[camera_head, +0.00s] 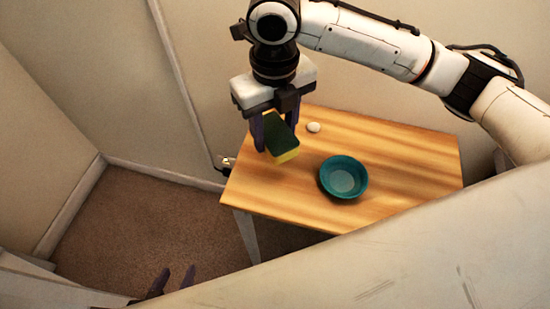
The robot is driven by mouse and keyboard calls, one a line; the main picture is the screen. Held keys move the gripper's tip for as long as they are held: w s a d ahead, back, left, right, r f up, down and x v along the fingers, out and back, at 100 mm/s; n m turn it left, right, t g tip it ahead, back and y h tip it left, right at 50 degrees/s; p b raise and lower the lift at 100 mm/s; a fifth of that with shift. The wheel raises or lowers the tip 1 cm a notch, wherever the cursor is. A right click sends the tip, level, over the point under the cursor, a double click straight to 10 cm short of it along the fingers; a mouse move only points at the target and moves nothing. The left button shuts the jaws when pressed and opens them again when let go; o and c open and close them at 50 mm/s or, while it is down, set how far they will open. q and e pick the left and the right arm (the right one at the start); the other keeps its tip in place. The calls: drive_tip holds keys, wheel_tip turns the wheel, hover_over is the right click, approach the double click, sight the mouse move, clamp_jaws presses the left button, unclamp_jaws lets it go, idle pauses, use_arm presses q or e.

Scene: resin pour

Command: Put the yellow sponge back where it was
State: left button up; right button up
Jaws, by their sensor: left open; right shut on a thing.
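The yellow sponge (284,157), with a dark green top side, is held tilted in my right gripper (275,140). That gripper points down from the top of the view and is shut on the sponge, over the left part of the wooden table (410,150). From this angle I cannot tell whether the sponge touches the table. My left gripper (178,278) shows only its fingertips at the bottom left; they are apart with nothing between them, low over the carpet side.
A teal bowl (343,178) stands on the table, right of the sponge. A small white round object (313,127) lies behind it. Walls close in behind and at the left. Brown carpet (130,220) is bare left of the table. The table's right part is clear.

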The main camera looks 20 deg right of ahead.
sight(275, 131)
wheel_tip(275, 131, down, 8)
idle(0.4)
drive_tip(key=o, duration=1)
drive_tip(key=shift+f, duration=0.15)
drive_tip(key=shift+o, duration=0.2)
wheel_tip(275, 131, up, 12)
drive_tip(key=shift+r, duration=0.2)
